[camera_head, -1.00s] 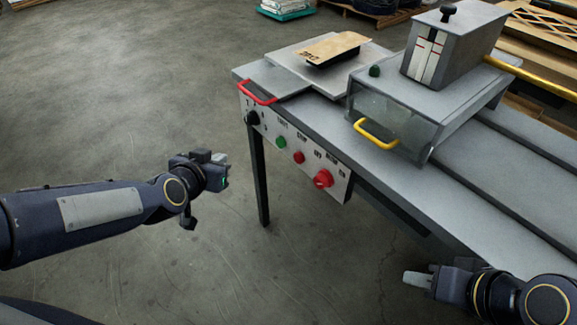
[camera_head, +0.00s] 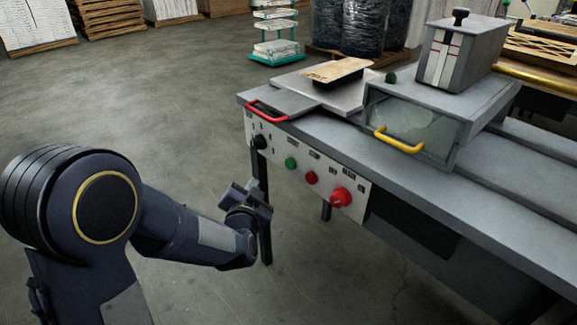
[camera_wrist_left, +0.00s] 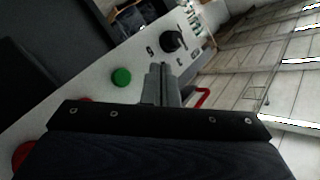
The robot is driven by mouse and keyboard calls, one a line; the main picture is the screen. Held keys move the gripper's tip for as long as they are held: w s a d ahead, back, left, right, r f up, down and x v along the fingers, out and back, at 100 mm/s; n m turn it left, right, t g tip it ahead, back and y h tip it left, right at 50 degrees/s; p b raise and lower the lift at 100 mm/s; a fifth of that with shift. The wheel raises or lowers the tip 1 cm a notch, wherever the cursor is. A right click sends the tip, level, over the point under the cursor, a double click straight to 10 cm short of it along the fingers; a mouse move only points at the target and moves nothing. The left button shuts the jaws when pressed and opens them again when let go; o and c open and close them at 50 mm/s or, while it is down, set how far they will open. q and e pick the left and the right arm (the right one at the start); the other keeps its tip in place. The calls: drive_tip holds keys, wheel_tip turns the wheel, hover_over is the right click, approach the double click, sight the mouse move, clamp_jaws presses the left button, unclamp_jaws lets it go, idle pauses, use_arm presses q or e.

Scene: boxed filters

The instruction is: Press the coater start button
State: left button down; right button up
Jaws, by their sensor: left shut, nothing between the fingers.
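The control panel (camera_head: 323,192) is a pale plate on the front of the grey machine table. A round green button (camera_head: 290,163), likely start, sits on it, left of a small red button (camera_head: 311,178). My left gripper (camera_head: 262,189) is in front of the panel, lower left of the green button. In the left wrist view the shut, empty fingers (camera_wrist_left: 161,70) point toward the panel, right of the green button (camera_wrist_left: 121,77) and below the black dial (camera_wrist_left: 172,41). I see no contact with the button. My right gripper is out of view.
A large red knob (camera_head: 341,197) sits at the panel's right end. A red handle (camera_head: 266,111) sticks out above the panel, and a yellow handle (camera_head: 399,142) is on the glass-fronted box. A table leg stands behind my gripper. Floor to the left is clear.

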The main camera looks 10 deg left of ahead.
sight(290, 164)
use_arm(q)
drive_tip(key=w+d+p, duration=0.1)
drive_tip(key=w+d, duration=0.4)
drive_tip(key=w, duration=0.1)
drive_tip(key=shift+w, duration=0.2)
drive_tip(key=shift+w+d, duration=0.1)
idle(1.9)
drive_tip(key=shift+w+d, duration=0.2)
drive_tip(key=shift+w, duration=0.05)
drive_tip(key=shift+w+d+p, duration=0.3)
drive_tip(key=shift+w+p, duration=0.05)
drive_tip(key=shift+w, duration=0.05)
idle(0.9)
idle(0.3)
drive_tip(key=shift+s+a, duration=0.55)
drive_tip(key=shift+s, duration=0.2)
